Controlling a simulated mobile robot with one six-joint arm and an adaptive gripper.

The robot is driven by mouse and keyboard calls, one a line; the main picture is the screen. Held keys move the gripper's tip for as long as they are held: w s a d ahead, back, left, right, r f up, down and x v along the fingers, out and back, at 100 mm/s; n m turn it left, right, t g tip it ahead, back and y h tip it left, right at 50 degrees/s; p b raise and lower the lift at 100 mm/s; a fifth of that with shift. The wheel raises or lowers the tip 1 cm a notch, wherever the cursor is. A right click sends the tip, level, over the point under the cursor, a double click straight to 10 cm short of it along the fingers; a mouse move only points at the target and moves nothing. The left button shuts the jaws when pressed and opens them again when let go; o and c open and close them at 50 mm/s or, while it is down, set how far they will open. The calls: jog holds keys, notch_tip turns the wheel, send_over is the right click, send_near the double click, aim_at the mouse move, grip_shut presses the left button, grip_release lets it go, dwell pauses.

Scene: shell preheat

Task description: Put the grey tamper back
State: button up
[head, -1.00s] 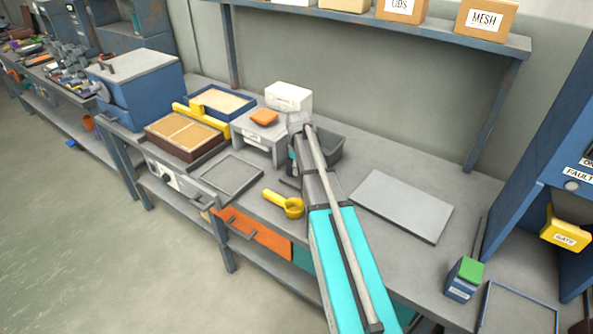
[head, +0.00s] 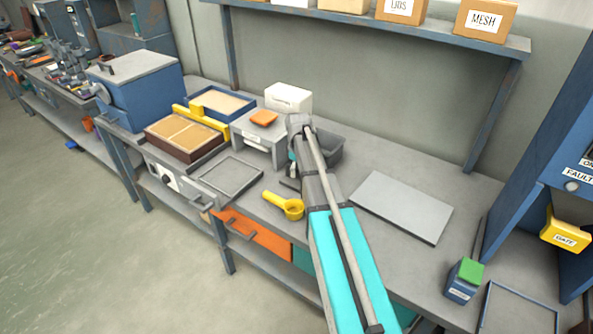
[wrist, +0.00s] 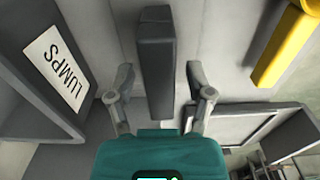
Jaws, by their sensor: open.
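A dark grey upright block, which looks like the grey tamper (wrist: 155,62), stands between my fingers in the wrist view. My gripper (wrist: 160,78) is open, with one finger on each side of it and gaps showing on both sides. In the head view my arm covers most of this spot. Only a small grey part shows by my gripper (head: 292,172), left of the arm and above the yellow scoop (head: 288,206). I cannot tell where the tamper's base rests.
The dark grey bin (head: 329,150), labelled LUMPS in the wrist view (wrist: 40,85), is close beside my gripper. A shallow grey tray (head: 230,175) and a flat grey plate (head: 402,205) lie on the bench.

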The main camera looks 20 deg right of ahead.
notch_tip(320, 180, up, 12)
jog(key=p, duration=1.2)
dwell(0.7)
jog(key=s+a+m, duration=0.3)
jog(key=s+a, duration=0.5)
jog(key=s, duration=0.2)
jog(key=s+a+m, duration=0.3)
jog(key=s+a, duration=0.5)
jog(key=s, duration=0.3)
jog(key=shift+s+m, duration=0.2)
jog(key=shift+m, duration=0.2)
